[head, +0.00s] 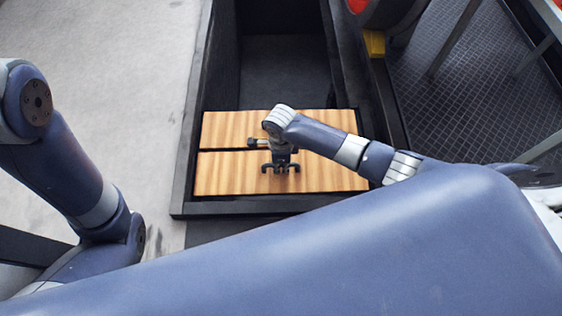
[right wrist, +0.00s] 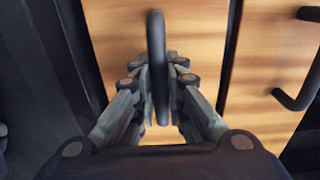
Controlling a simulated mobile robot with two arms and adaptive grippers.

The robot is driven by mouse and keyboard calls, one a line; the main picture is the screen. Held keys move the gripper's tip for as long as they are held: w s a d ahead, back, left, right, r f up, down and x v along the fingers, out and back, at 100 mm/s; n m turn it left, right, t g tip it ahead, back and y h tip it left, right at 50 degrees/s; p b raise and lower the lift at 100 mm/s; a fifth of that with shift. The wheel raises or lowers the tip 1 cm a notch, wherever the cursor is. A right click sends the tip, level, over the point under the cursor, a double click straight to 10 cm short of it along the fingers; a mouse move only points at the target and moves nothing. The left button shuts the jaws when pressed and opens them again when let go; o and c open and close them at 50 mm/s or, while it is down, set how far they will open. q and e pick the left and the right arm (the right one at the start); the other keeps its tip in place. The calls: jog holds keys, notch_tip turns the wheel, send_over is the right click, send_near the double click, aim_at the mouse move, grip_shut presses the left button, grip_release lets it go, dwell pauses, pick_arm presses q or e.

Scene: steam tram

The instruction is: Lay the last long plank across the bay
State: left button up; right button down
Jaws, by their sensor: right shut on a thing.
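Two light wood planks span the near end of the dark bay side by side, a thin dark gap between them. My right gripper (head: 281,166) is over the near plank (head: 225,178), shut on its dark upright handle (right wrist: 157,65). The near plank (right wrist: 112,35) fills the middle of the right wrist view. The far plank (head: 228,124) lies behind it, its own handle (right wrist: 297,92) free at the right of the wrist view. I cannot tell whether the near plank rests fully on the bay's edges. My left gripper is out of view.
The bay's dark rim (head: 190,140) runs around the planks. Beyond them the bay (head: 285,75) is open and deep. Pale floor (head: 130,60) is clear at the left. A tiled dark floor, rails and a yellow block (head: 374,43) are at the right.

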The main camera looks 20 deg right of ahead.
jog(key=shift+w+f, duration=0.1)
jog(key=shift+f, duration=0.05)
dwell(0.7)
jog(key=c, duration=1.6)
grip_release()
jog(key=shift+o, duration=0.2)
jog(key=shift+f, duration=0.15)
jog(key=shift+r, duration=0.3)
notch_tip(320, 180, up, 12)
jog(key=shift+f, duration=0.15)
jog(key=shift+a, duration=0.1)
